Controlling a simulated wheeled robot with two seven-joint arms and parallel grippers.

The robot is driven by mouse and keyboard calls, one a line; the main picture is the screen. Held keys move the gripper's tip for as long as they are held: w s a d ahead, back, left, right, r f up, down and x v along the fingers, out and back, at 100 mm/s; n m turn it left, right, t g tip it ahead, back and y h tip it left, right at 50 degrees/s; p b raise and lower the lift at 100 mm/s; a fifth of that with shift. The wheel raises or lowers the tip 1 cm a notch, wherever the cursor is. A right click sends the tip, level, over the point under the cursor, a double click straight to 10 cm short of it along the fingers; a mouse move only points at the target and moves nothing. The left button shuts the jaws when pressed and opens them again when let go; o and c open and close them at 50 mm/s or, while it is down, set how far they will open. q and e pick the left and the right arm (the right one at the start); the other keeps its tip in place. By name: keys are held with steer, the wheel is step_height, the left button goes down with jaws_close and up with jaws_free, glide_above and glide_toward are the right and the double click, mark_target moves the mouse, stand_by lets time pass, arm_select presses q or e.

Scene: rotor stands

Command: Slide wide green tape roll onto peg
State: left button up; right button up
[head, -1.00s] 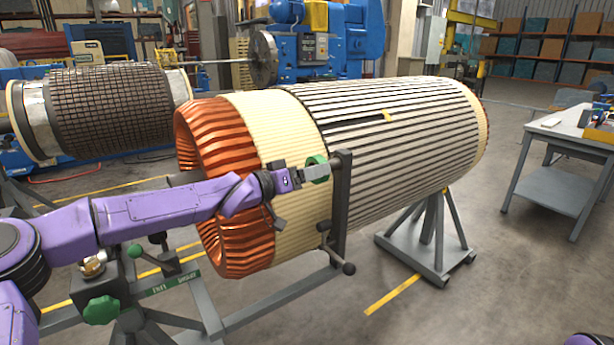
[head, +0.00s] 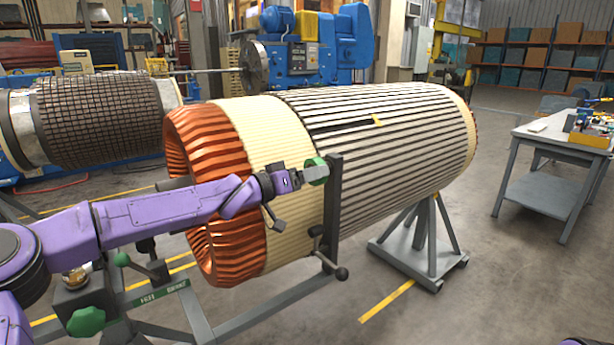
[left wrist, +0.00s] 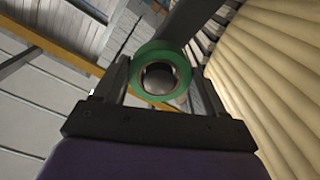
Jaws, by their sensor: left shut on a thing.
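The wide green tape roll (head: 316,171) is at the upper end of a dark upright post (head: 333,215), in front of the big wound rotor (head: 290,125). My left gripper (head: 311,173) is shut on the roll. In the left wrist view the roll (left wrist: 136,76) sits between the two fingers, its hole facing the camera. A grey round end, which looks like the peg (left wrist: 160,77), shows inside the hole. I cannot tell how deep it reaches. The post runs up behind the roll there. My right gripper is not in view.
The rotor's copper coil end (head: 215,190) is close beside my left forearm. A lower handle with a ball knob (head: 341,273) sticks out below the roll. A grey stand (head: 430,245) carries the rotor. A workbench (head: 555,150) stands at the right, with open floor before it.

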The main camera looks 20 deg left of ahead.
arm_select(q)
steer(key=shift+w+d, duration=0.1)
steer(key=shift+w, duration=0.1)
steer(key=shift+b+x, duration=0.35)
steer(key=shift+x, duration=0.45)
steer(key=o, duration=1.1)
steer(key=shift+c, duration=0.2)
steer(key=shift+s, duration=0.1)
steer(key=v, duration=0.9)
